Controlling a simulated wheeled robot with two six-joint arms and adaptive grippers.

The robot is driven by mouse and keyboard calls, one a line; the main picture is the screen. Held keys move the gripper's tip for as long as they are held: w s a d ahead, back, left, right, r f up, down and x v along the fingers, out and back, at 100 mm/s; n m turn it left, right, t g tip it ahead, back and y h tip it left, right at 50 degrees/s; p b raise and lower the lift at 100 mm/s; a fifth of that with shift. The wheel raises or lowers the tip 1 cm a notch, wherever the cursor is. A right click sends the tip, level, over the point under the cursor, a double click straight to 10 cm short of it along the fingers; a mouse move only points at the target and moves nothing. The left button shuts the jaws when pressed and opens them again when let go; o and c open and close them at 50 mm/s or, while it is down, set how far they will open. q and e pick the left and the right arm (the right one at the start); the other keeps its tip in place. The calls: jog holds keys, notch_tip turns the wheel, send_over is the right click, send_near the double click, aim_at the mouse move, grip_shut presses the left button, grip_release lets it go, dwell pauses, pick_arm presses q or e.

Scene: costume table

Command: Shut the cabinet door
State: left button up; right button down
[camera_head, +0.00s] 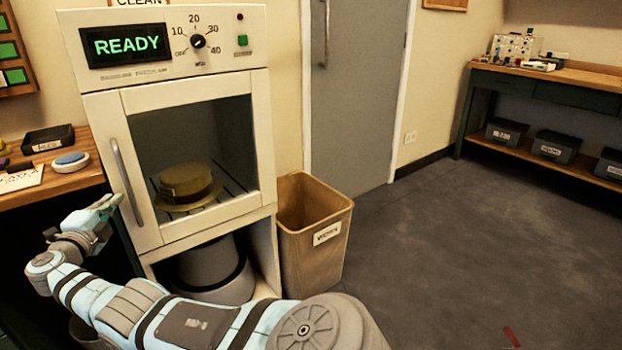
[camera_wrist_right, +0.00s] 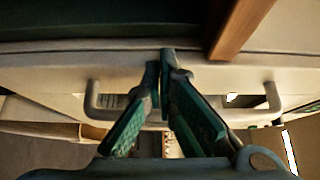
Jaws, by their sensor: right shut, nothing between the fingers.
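The white cabinet door (camera_head: 135,130) has a window, with a straw hat (camera_head: 188,187) showing behind it. The door looks flush or nearly flush with the cabinet front; a small gap cannot be ruled out. Its long handle (camera_head: 126,180) runs down the left side and also shows in the right wrist view (camera_wrist_right: 95,103). My right gripper (camera_head: 114,203) is shut and empty beside the handle's lower part. In the wrist view its fingertips (camera_wrist_right: 166,58) meet close to the door face; contact cannot be told. My left gripper is out of view.
A wooden bin (camera_head: 318,255) stands right of the cabinet. A grey hat-like form (camera_head: 213,272) sits in the open lower compartment. A wooden table (camera_head: 60,182) with small items is at left.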

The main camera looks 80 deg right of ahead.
jog(key=shift+d+r, duration=0.1)
jog(key=shift+r, duration=0.35)
jog(key=v, duration=1.2)
jog(key=shift+f, duration=0.4)
